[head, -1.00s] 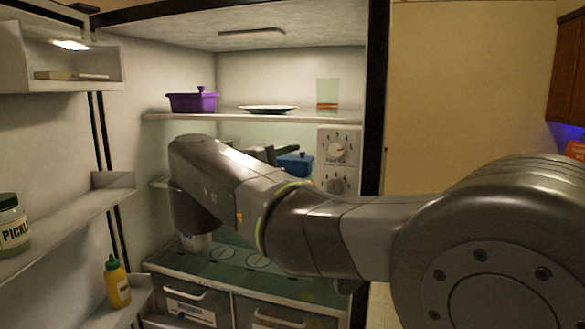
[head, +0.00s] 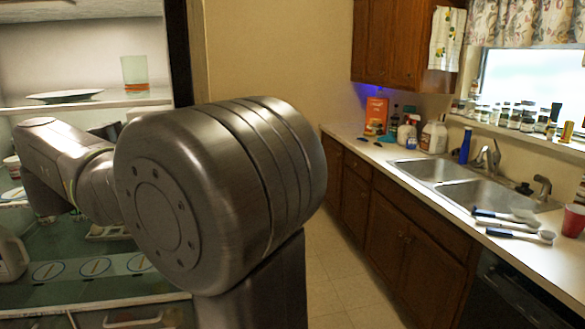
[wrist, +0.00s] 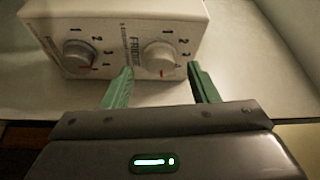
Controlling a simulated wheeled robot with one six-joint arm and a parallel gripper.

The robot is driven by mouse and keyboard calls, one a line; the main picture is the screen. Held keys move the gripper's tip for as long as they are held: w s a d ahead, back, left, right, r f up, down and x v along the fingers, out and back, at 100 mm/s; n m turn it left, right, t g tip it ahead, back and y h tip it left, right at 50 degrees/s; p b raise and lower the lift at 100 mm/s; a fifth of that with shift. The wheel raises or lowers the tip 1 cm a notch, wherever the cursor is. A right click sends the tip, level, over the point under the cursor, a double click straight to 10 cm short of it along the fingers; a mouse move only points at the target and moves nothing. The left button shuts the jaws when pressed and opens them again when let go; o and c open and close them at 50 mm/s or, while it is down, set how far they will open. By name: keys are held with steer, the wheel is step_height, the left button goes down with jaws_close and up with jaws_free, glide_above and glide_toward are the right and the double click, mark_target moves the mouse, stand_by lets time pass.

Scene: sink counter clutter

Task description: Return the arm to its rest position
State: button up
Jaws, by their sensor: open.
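My gripper shows in the wrist view (wrist: 158,88) with its two green fingers apart and nothing between them. Just beyond the fingertips is a white control box (wrist: 120,30) with two dials, inside the fridge. In the head view my arm bends in front of the open fridge and reaches into it at the left.
A white jug (head: 10,255) stands lower left. At right is a counter with a sink (head: 475,192), brushes (head: 515,233) and a red cup (head: 573,220). The floor (head: 325,275) between is clear.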

steer(key=shift+w+d, duration=0.15)
steer(key=shift+w, duration=0.75)
steer(key=shift+s, duration=0.1)
steer(key=s+a+b, duration=0.2)
steer(key=s+b, duration=0.1)
steer(key=s, duration=1)
steer(key=w+d+n+t+y+p, duration=0.2)
steer(key=w+n+y+p, duration=0.4)
steer(key=w+n, duration=0.7)
steer(key=shift+w+d+f+n+t+y, duration=0.3)
steer(key=shift+n+t+y, duration=0.5)
steer(key=shift+n, duration=3)
steer(key=shift+s+d+y, duration=0.1)
steer(key=shift+s+y, duration=0.05)
steer(key=shift+y, duration=0.25)
